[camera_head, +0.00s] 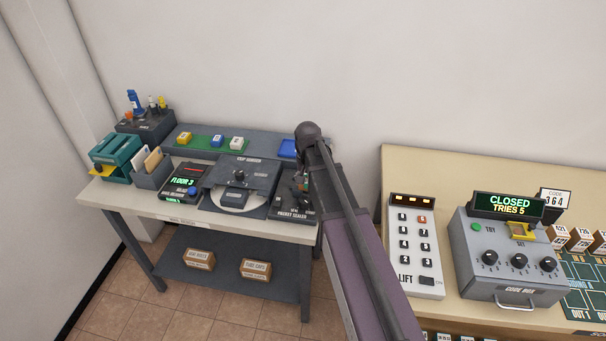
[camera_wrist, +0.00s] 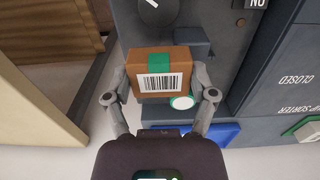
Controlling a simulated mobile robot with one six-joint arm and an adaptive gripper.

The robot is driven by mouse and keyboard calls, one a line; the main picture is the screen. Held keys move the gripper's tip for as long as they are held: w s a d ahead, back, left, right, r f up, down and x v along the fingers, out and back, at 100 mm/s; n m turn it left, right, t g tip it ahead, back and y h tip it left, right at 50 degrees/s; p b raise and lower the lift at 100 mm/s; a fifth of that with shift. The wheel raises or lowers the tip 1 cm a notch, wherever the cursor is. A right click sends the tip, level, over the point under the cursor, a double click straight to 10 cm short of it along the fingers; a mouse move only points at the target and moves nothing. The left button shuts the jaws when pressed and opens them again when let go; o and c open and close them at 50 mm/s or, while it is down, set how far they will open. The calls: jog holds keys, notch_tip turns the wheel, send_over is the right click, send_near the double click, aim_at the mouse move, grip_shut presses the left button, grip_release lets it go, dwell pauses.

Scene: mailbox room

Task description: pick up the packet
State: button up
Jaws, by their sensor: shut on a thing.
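The packet (camera_wrist: 160,68) is a small brown box with a green strip and a white barcode label, in the middle of the wrist view. My gripper (camera_wrist: 160,80) is shut on it, one finger against each side. A round white disc with a green rim (camera_wrist: 182,102) shows at the packet's lower right edge. In the head view my arm reaches over the packet sealer (camera_head: 293,205) at the right end of the grey table, and it mostly hides the gripper and packet. I cannot tell whether the packet still touches the sealer.
Left of the sealer stand the grey machine with a slotted disc (camera_head: 240,185) and the FLOOR 3 panel (camera_head: 183,182). A blue tray (camera_head: 288,148) lies behind. The beige table (camera_head: 462,165) at right holds the LIFT keypad (camera_head: 414,245) and the code box (camera_head: 510,260), with a gap between tables.

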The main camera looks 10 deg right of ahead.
jog(key=s+d+r, duration=0.1)
jog(key=s+d, duration=0.1)
jog(key=s, duration=0.8)
jog(key=shift+s+d+p, duration=0.3)
jog(key=shift+d+p, duration=0.05)
jog(key=shift+p, duration=0.1)
jog(key=shift+w, duration=0.15)
dwell(1.2)
dwell(0.6)
